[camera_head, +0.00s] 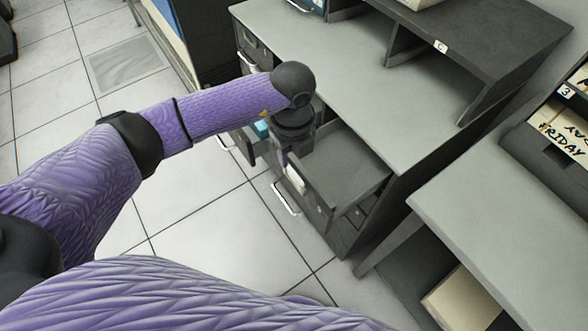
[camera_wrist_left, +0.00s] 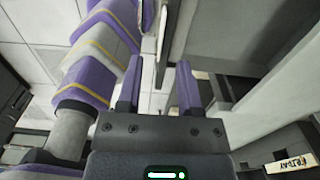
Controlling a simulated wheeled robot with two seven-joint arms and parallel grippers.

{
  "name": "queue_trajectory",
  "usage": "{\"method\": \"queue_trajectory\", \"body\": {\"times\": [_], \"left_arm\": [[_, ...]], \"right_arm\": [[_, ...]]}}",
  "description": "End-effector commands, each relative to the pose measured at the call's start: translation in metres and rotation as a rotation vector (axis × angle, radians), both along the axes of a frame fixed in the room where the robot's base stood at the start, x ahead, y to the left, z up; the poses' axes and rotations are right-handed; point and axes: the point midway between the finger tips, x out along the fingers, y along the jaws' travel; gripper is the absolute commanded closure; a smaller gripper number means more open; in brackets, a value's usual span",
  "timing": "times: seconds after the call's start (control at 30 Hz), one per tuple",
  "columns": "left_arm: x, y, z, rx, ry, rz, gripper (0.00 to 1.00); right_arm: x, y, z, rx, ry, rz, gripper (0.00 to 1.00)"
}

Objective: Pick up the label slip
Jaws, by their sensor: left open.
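A small white piece (camera_head: 296,179) that looks like the label slip shows at the open drawer (camera_head: 345,172), just below my left gripper (camera_head: 285,160). My wrist hides part of that area, so I cannot tell whether the slip touches the drawer front. In the left wrist view my left gripper (camera_wrist_left: 157,75) has its two purple fingers apart with nothing clearly held between them. A pale upright strip (camera_wrist_left: 162,32) shows ahead of the fingers; I cannot tell whether it is the slip or a handle. My right gripper is not in view.
The grey cabinet top (camera_head: 350,75) stands above the open drawer. A dark shelf unit (camera_head: 490,40) with a "C" tag sits on it. A second grey desk (camera_head: 490,190) is at right, with a "FRIDAY" card (camera_head: 562,130) above. Tiled floor (camera_head: 215,215) is clear at left.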

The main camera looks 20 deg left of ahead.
Motion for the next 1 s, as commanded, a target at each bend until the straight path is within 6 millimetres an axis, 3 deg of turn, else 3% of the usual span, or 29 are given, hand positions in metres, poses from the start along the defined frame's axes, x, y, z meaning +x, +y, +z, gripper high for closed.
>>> {"method": "queue_trajectory", "body": {"times": [0.23,0.53,0.73,1.0], "left_arm": [[0.002,0.000,-0.050,-0.001,0.003,0.001,0.54],[0.002,0.000,-0.057,-0.002,0.000,-0.001,0.54],[0.002,0.000,-0.057,-0.002,0.000,-0.001,0.97],[0.002,0.000,-0.057,-0.003,0.000,-0.001,1.00]], "right_arm": [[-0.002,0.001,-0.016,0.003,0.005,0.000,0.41],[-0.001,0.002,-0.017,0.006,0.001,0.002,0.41],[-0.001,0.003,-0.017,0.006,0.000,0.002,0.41],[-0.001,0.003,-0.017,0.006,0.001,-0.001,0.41]]}}
